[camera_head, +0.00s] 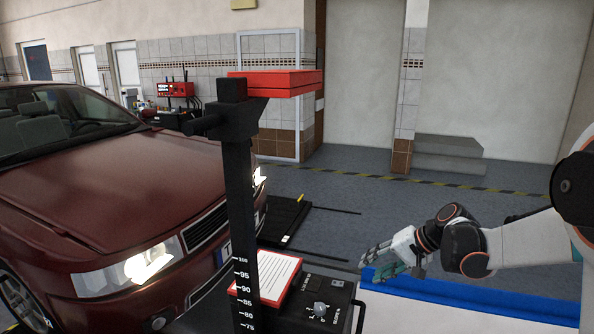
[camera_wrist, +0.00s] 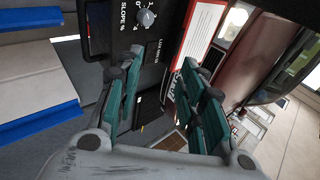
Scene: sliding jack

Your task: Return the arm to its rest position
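My gripper (camera_head: 377,262) is in the lower right of the head view, at the end of my arm that comes in from the right edge. Its teal fingers point left toward the black device. In the wrist view my gripper (camera_wrist: 160,108) has its teal fingers spread apart with nothing held between them. The black device (camera_head: 315,318) has a knob, printed scale marks and a red-and-white sheet on it. The device also shows past the fingers in the wrist view (camera_wrist: 115,30). My gripper appears apart from it.
A black post (camera_head: 240,200) with a number scale carries a red-topped head (camera_head: 285,82). A dark red car (camera_head: 110,200) with lit headlights fills the left. A blue-edged white surface (camera_head: 470,300) lies below my arm. Open floor (camera_head: 400,205) stretches behind, toward a grey step (camera_head: 445,155).

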